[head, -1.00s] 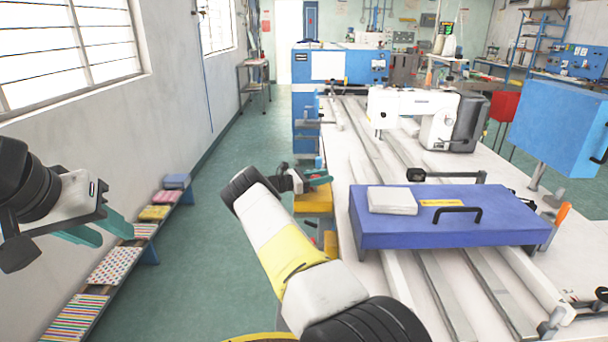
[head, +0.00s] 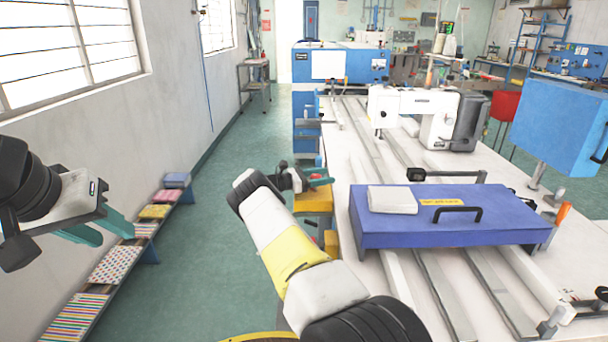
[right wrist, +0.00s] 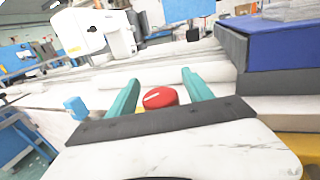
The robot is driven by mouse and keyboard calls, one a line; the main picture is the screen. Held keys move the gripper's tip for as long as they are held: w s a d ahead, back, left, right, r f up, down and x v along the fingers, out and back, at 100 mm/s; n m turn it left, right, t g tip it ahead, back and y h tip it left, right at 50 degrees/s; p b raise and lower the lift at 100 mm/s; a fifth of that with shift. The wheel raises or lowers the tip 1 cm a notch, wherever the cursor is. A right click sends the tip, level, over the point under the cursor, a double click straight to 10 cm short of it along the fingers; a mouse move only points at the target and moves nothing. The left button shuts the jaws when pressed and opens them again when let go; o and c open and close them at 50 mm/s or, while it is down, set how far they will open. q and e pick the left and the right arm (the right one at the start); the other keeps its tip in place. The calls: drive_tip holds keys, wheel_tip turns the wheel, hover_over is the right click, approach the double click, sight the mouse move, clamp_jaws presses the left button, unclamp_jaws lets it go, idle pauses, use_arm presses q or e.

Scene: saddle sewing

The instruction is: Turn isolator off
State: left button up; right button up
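A red knob (right wrist: 160,97), likely the isolator switch, shows in the right wrist view between the teal fingers of my right gripper (right wrist: 158,88). The fingers are open, with a gap on each side of the knob; its lower part is hidden behind the gripper body. I cannot tell how the knob is turned. In the head view my right gripper (head: 318,182) is at the left side of the white sewing table (head: 345,165), above a yellow part. My left gripper (head: 100,231) is open and empty at the far left, above the low bench.
A blue-purple box (head: 450,232) with a black handle lies on the table near my right arm. A white sewing machine (head: 440,115) stands farther back. The green floor aisle left of the table is clear. A low bench (head: 150,252) with coloured pieces runs along the wall.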

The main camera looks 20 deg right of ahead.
drive_tip(key=a, duration=0.7)
drive_tip(key=shift+w+a, duration=0.15)
drive_tip(key=shift+a, duration=0.25)
drive_tip(key=shift+r, duration=0.1)
